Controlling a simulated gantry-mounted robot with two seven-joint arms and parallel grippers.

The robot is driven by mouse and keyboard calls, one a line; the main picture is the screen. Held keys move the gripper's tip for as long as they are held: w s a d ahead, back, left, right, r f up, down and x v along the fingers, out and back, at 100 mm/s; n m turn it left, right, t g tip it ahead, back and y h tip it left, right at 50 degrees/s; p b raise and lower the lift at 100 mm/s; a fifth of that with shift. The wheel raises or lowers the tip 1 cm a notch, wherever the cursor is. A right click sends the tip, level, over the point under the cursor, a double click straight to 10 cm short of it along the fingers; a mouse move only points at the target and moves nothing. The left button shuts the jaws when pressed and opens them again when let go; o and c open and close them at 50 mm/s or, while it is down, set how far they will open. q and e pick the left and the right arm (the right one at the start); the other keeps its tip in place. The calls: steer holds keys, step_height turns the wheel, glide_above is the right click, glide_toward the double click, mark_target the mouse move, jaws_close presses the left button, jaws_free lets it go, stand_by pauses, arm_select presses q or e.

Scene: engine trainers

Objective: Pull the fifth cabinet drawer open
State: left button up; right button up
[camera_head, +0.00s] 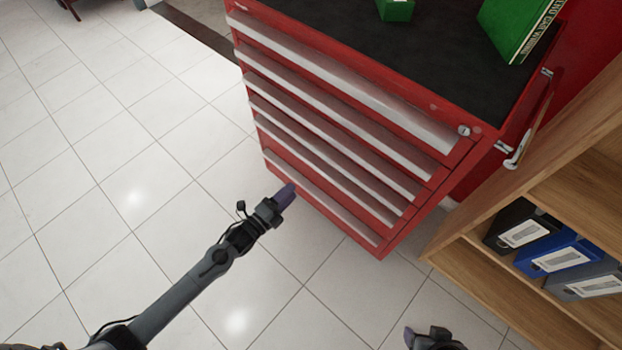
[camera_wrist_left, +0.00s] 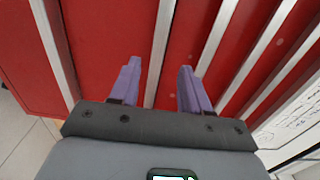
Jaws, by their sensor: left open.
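The red cabinet (camera_head: 335,135) has several stacked drawers with long silver handle strips. All drawers look shut. The lowest strip that shows, the fifth from the top (camera_head: 330,209), sits below a wider red gap. My left gripper (camera_head: 287,193) is at the left part of the lower drawers. In the left wrist view my left gripper (camera_wrist_left: 160,78) is open, its two purple fingers pointing at the red front. A silver strip (camera_wrist_left: 158,50) runs between the fingers; I cannot tell if they touch it. Part of my right gripper (camera_head: 430,338) shows at the bottom edge; its jaws are unclear.
A wooden shelf (camera_head: 470,270) with black, blue and grey binders (camera_head: 555,256) stands right of the cabinet. A green box (camera_head: 515,28) is on the dark cabinet top (camera_head: 400,60). The tiled floor (camera_head: 130,190) in front and left is clear.

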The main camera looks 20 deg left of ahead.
mark_target(315, 169)
arm_select(q)
steer(key=b+x, duration=0.4)
steer(key=x, duration=0.6)
steer(key=shift+f, duration=0.2)
steer(key=shift+w+d+r+b, duration=0.1)
steer(key=shift+w+d+b, duration=0.05)
steer(key=shift+w+b, duration=0.4)
jaws_close()
